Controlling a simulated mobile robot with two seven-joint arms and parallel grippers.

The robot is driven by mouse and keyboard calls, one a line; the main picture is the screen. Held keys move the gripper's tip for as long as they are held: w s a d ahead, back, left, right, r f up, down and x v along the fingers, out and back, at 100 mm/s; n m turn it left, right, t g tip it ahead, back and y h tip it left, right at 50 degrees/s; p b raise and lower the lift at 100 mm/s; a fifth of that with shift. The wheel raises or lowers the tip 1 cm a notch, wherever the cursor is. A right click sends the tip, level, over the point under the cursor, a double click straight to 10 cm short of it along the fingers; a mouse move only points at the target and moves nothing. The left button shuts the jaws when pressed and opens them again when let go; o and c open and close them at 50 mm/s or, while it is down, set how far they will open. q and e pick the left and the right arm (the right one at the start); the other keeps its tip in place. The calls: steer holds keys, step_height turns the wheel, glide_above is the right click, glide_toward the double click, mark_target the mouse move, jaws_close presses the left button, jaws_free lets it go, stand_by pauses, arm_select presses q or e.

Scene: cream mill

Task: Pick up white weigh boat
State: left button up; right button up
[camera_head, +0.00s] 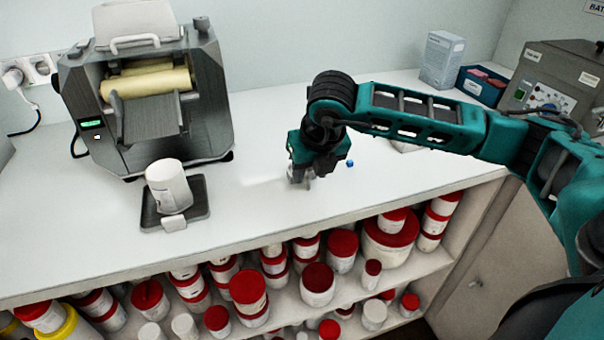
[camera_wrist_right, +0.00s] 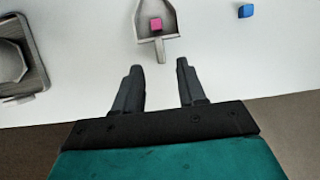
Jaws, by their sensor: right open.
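In the right wrist view, a pale, shallow, open-topped boat (camera_wrist_right: 142,22) with a narrow end (camera_wrist_right: 160,49) lies on the white counter, and a pink cube (camera_wrist_right: 156,24) sits in it. It looks like the white weigh boat, though its far part is cut off by the frame. My right gripper (camera_wrist_right: 157,66) is open and empty, its fingers near the boat's narrow end. In the head view the right gripper (camera_head: 303,180) points down low over the counter and mostly hides the boat. My left gripper is not in view.
A blue cube (camera_head: 350,163) lies right of the gripper. Left stand a white container (camera_head: 168,185) on a dark scale (camera_head: 203,206) and a grey roller mill (camera_head: 215,95). A white box (camera_head: 441,60) and blue bin (camera_head: 480,88) stand at the back. Red-lidded jars (camera_head: 318,285) fill the shelf below.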

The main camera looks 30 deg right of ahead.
mark_target(309, 179)
steer(key=x, duration=0.3)
steer(key=shift+d+f, duration=0.1)
jaws_close()
stand_by(0.4)
